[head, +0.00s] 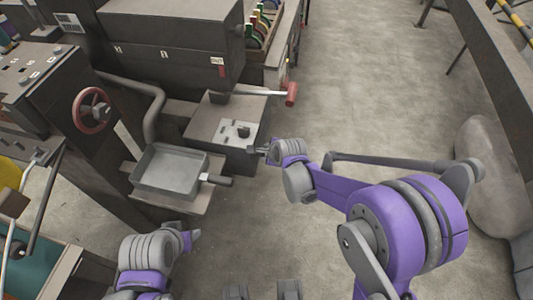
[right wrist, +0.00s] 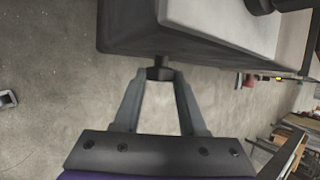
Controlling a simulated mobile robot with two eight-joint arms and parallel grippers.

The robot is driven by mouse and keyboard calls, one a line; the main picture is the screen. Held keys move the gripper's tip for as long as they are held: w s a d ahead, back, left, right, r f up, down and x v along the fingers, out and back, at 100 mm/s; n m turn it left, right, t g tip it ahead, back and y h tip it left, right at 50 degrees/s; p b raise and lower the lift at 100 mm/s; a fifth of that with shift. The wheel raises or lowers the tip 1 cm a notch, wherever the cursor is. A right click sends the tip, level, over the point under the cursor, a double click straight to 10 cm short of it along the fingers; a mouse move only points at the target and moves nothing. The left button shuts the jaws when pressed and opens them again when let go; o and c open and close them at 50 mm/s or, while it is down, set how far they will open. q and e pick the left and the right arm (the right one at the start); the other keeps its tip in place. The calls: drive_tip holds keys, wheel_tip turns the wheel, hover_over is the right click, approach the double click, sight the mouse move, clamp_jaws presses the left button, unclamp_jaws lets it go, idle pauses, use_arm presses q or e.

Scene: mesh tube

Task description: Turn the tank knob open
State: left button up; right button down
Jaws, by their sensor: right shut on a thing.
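The tank (head: 208,123) is a dark box with a pale plate and a small black fitting on its top, near the middle of the head view. Its underside and edge fill the top of the right wrist view (right wrist: 130,38). A small black knob (right wrist: 159,73) sticks out from the tank's side. My right gripper (head: 264,149) is at the tank's right side, its fingers closed around the knob in the right wrist view (right wrist: 159,80). My left gripper (head: 190,238) is low at the left, away from the tank; its fingers are too small to read.
A grey tray (head: 172,171) with a black handle (head: 216,179) stands left of the tank. A red-tipped lever (head: 290,95) juts out above the tank. A red handwheel (head: 92,110) is on the machine at left. The concrete floor at right is mostly open.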

drive_tip(key=shift+s+f+n+t+h+b, duration=0.1)
drive_tip(key=shift+n+t+h+b, duration=0.15)
drive_tip(key=shift+t+b, duration=0.6)
drive_tip(key=shift+s+f+n+t+h+b, duration=0.15)
drive_tip(key=shift+n+t+b, duration=0.1)
drive_tip(key=shift+t+b, duration=0.6)
drive_tip(key=shift+c, duration=2.3)
unclamp_jaws()
drive_tip(key=shift+r, duration=0.1)
drive_tip(key=p+v, duration=0.2)
drive_tip(key=v, duration=0.8)
drive_tip(key=shift+s, duration=0.4)
drive_tip(key=shift+r, duration=0.15)
